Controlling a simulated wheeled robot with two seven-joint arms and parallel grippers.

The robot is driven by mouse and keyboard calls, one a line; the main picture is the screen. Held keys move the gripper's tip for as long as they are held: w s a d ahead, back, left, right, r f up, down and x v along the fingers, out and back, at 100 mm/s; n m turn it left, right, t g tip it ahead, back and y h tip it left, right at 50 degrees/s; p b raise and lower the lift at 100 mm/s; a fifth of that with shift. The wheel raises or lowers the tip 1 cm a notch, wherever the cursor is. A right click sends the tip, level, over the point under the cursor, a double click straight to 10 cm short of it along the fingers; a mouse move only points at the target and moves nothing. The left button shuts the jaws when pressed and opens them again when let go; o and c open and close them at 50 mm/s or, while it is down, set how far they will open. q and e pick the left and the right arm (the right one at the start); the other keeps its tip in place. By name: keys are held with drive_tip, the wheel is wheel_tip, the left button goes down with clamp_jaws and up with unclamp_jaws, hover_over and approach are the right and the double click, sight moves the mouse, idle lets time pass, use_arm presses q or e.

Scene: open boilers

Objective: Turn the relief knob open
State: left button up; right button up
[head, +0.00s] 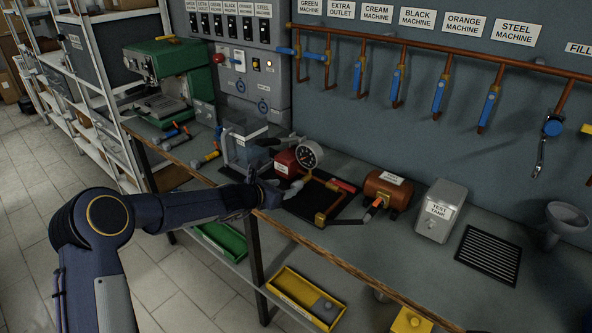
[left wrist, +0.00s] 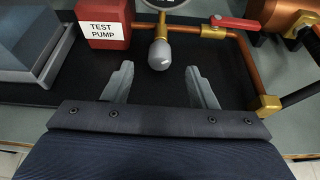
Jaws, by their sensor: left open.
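A grey rounded knob (left wrist: 159,54), which looks like the relief knob, hangs on a short brass stem from the pipe of the test pump rig. In the head view the knob (head: 294,189) shows beside the gripper, below the pressure gauge (head: 309,155). My left gripper (left wrist: 161,84) is open, one finger on each side. The knob is centred at the fingertips, with clear gaps on both sides; contact does not show. In the head view my left gripper (head: 272,189) is at the bench's front edge and its fingers are hard to make out. My right gripper is not in view.
The red test pump (left wrist: 103,22) stands left of the knob. A copper pipe with a red-handled valve (left wrist: 236,22) runs to the right. A clear tank (head: 243,145) is left of the rig; a copper boiler (head: 387,190) and test tank (head: 440,210) are right.

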sight(294, 184)
use_arm(q)
drive_tip(key=shift+w+d, duration=0.1)
drive_tip(key=shift+w, duration=0.05)
drive_tip(key=p+x, duration=0.3)
drive_tip(key=x, duration=0.3)
drive_tip(key=shift+r, duration=0.1)
drive_tip(key=shift+p+x, duration=0.3)
drive_tip(key=shift+x, duration=0.5)
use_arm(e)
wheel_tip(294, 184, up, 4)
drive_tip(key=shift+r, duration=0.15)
use_arm(q)
drive_tip(key=shift+c, duration=0.4)
